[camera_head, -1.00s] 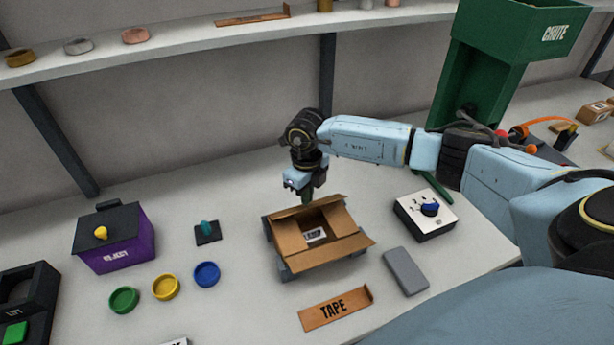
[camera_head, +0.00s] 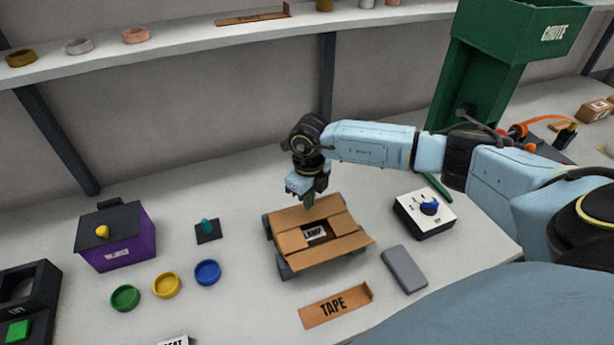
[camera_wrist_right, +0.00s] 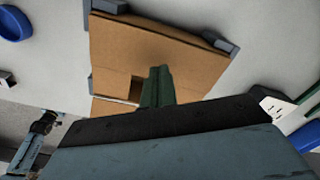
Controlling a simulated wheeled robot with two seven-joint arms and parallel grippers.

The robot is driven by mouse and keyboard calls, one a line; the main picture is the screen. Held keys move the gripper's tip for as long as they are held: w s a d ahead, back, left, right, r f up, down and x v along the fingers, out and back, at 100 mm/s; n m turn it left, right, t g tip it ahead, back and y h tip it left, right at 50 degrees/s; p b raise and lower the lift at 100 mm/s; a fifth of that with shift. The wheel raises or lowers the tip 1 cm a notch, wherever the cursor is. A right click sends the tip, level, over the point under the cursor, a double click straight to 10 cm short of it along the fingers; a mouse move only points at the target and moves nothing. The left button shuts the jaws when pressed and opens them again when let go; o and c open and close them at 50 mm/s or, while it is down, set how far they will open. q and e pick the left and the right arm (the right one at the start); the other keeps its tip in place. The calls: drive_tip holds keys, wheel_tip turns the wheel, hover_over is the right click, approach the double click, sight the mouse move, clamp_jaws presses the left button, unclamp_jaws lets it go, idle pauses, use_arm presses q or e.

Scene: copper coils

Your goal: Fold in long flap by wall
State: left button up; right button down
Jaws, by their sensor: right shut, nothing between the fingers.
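An open-top cardboard box (camera_head: 338,250) stands in the middle of the table. Its flap on the wall side (camera_head: 290,219) now slopes inward over the opening. The flap on the near side also lies over the top, and a label reading LAMP (camera_head: 313,233) shows through the gap between them. My right gripper (camera_head: 308,203) is shut and empty, pointing down at the wall-side flap; contact is hard to tell. In the right wrist view its dark green fingers (camera_wrist_right: 158,85) reach over the brown box top (camera_wrist_right: 150,52), beside the small dark gap.
Dark grey corner holders grip the box. A purple reject bin (camera_head: 117,247) and coloured rings are left. A shelf runs along the wall.

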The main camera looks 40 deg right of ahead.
sight(309, 213)
drive_tip(key=shift+f, duration=0.1)
drive_tip(key=shift+f+b, duration=0.9)
drive_tip(key=shift+f, duration=0.15)
drive_tip(key=shift+r, duration=0.15)
wheel_tip(309, 213, up, 10)
drive_tip(key=p, duration=0.7)
